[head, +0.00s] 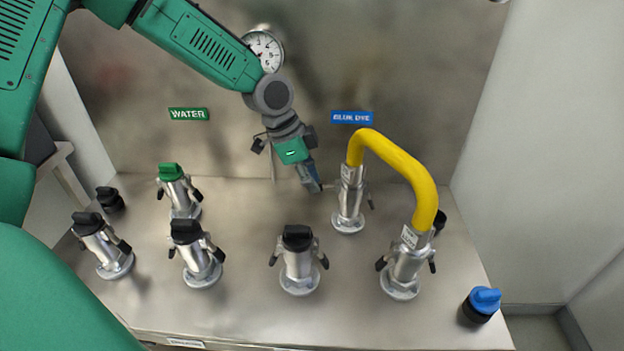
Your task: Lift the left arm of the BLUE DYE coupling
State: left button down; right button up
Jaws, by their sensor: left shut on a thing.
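The BLUE DYE coupling (348,213) is a silver fitting standing on the metal bench below the blue BLUE DYE sign (351,118). One end of a yellow bent pipe (400,165) sits on top of it. Its right arm hangs at its right side. My left gripper (316,188) reaches down from the upper left and is shut at the coupling's left side, on its left arm. The gripper's fingers hide most of that arm, so its angle is hard to tell. My right gripper is out of view.
The pipe's other end sits on a front-right coupling (404,270). A black-capped coupling (298,262) stands in front of my gripper. More capped couplings stand at left, one with a green cap (171,172). A blue cap (483,301) lies at front right. A gauge (263,48) is on the back wall.

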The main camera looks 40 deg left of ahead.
pick_arm(q)
jog(key=shift+w+r, duration=0.1)
dwell(0.5)
jog(key=c, duration=1.6)
grip_release()
jog(key=shift+o, duration=0.8)
jog(key=shift+w+d, duration=0.1)
jog(key=shift+d, duration=0.05)
jog(key=v, duration=1.1)
jog(key=shift+a+r, duration=0.2)
jog(key=shift+r, duration=0.1)
